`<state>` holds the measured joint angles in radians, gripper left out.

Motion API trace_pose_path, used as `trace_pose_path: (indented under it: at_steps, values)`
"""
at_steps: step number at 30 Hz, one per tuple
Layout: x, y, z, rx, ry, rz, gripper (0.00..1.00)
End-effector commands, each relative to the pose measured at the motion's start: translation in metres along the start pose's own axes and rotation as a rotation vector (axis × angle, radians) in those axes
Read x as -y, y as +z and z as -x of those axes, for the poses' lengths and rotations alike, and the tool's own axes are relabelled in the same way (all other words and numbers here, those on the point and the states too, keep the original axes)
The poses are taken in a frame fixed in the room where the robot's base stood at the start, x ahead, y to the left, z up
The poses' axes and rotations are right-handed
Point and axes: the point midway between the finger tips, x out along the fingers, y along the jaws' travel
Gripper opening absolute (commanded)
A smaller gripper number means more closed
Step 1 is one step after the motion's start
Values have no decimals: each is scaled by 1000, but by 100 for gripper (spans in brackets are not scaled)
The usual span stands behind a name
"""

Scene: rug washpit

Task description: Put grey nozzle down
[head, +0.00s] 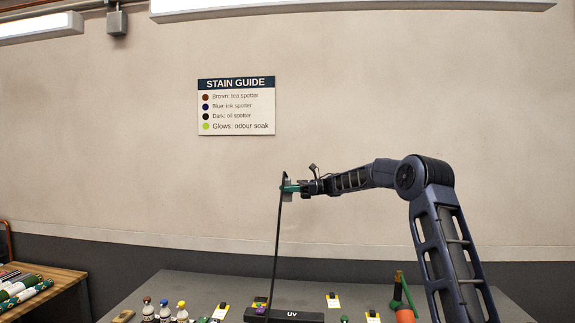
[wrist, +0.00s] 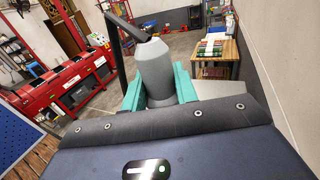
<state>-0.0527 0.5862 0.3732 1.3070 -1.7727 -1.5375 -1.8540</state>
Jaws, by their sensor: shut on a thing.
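The grey nozzle (wrist: 155,72) stands between the teal fingers of my gripper (wrist: 158,92) in the wrist view, and the fingers are shut on it. In the head view my gripper (head: 291,188) is high in front of the wall, well above the grey table. The nozzle (head: 288,196) shows there only as a small grey shape at the fingers. A thin dark hose or strip (head: 275,250) runs from beside the nozzle down to the table; I cannot tell how it joins.
The grey table (head: 190,283) holds a black UV bar (head: 284,315), several small bottles (head: 165,311), yellow-labelled items and an orange and green object (head: 403,302) at right. A wooden bench with rolls (head: 22,290) stands at left. A red machine (wrist: 75,80) shows in the wrist view.

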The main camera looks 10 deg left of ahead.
Motion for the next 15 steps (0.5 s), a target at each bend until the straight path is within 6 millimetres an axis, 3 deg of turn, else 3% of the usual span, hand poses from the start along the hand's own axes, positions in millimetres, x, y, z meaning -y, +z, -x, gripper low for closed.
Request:
trace_pose_path:
  at_steps: [3, 15]
  values:
    - [0, -50, 0, 1, 0, -7, 5]
    - [0, -211, 0, 2, 1, -7, 5]
